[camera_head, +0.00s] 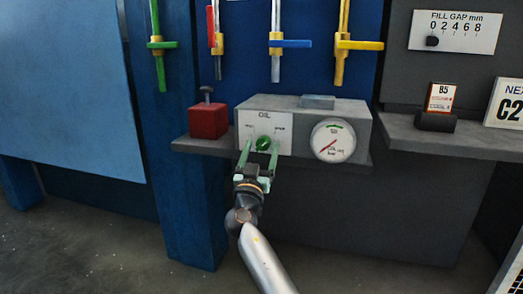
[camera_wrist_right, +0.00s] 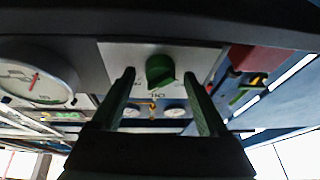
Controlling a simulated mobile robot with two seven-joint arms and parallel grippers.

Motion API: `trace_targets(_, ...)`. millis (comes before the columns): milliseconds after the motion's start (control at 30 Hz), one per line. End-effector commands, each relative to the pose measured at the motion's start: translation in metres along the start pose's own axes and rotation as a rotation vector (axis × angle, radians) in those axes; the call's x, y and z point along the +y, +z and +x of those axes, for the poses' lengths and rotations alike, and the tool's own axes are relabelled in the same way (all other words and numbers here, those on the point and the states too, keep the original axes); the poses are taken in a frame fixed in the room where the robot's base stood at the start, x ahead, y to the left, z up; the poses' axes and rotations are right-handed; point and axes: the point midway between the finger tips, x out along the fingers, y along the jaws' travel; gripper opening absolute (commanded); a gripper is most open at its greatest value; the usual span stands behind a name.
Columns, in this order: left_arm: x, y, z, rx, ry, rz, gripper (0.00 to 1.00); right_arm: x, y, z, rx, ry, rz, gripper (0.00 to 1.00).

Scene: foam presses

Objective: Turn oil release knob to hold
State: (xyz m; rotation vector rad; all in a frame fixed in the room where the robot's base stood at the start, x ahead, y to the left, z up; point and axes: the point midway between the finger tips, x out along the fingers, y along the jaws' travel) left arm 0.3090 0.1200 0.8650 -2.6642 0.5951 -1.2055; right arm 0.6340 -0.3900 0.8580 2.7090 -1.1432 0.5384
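The green oil release knob (camera_head: 263,142) sits on a white panel marked OIL (camera_head: 283,123) on the front of a grey box. In the right wrist view the knob (camera_wrist_right: 160,70) shows upside down with its panel (camera_wrist_right: 200,57). My right gripper (camera_head: 260,149) is in front of the panel, its green fingers open. In the wrist view the gripper (camera_wrist_right: 159,77) has one finger on each side of the knob, with a visible gap on both sides. Small panel lettering beside the knob is partly hidden and too small to read surely. My left gripper is not in view.
A round pressure gauge (camera_head: 333,141) is right of the panel on the grey box (camera_head: 362,125). A red block (camera_head: 208,121) stands left of it on the shelf. Coloured valve handles (camera_head: 290,43) hang above. A card holder (camera_head: 436,121) stands on the right shelf.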

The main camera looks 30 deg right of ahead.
Motion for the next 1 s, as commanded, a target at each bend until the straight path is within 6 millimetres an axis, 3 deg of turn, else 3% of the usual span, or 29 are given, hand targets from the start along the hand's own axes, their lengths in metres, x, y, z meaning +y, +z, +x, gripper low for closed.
trace_targets(67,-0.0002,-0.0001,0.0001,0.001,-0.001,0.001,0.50,-0.0001,0.0001,-0.0001,0.000,0.000,0.000,0.69)
trace_targets(667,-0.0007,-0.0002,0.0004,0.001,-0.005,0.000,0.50,-0.0001,-0.0002,0.0002,0.000,-0.001,0.001,0.02)
trace_targets(1000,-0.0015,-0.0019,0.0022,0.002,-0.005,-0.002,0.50,0.0003,-0.0011,0.0006,-0.001,-0.011,-0.020,0.00)
